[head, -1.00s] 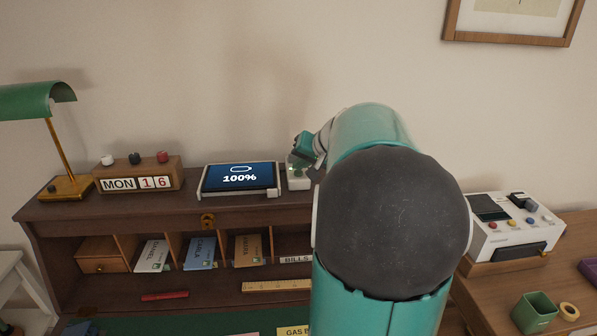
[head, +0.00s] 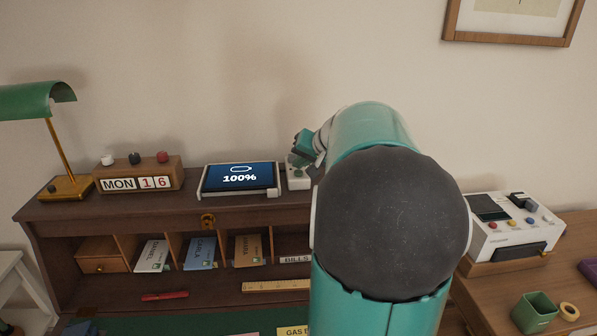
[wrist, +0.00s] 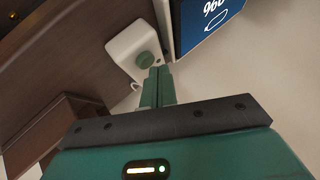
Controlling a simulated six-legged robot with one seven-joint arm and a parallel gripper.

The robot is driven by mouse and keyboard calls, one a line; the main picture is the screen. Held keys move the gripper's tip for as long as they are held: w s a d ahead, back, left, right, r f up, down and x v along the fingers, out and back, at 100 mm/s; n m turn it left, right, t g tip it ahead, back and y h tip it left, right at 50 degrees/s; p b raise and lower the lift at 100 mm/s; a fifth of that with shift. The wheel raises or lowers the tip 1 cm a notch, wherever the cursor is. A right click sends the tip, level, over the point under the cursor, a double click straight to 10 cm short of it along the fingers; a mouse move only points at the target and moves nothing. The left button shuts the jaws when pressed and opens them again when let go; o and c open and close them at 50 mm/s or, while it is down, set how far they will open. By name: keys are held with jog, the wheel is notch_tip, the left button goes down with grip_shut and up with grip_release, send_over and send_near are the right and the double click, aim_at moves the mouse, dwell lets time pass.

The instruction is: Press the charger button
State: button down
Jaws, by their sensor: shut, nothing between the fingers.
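The charger (head: 298,182) is a small white box on top of the desk, just right of the tablet (head: 240,178). Its round green button (wrist: 146,61) shows in the wrist view on the box's top face. My gripper (wrist: 158,72) is shut and empty. Its fingertips appear right beside the button in the wrist view; I cannot tell whether they touch it. In the head view, my arm hides part of the gripper above the charger. The tablet screen shows a battery symbol and 100%.
A MON 16 calendar block (head: 140,176) and a green lamp (head: 40,100) stand to the left. A white device with coloured buttons (head: 512,226) sits on the right table. Cubbies with envelopes lie below the desk top. The wall is close behind.

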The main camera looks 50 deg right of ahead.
notch_tip(320, 180, up, 6)
dwell(0.6)
jog(key=shift+s, duration=0.1)
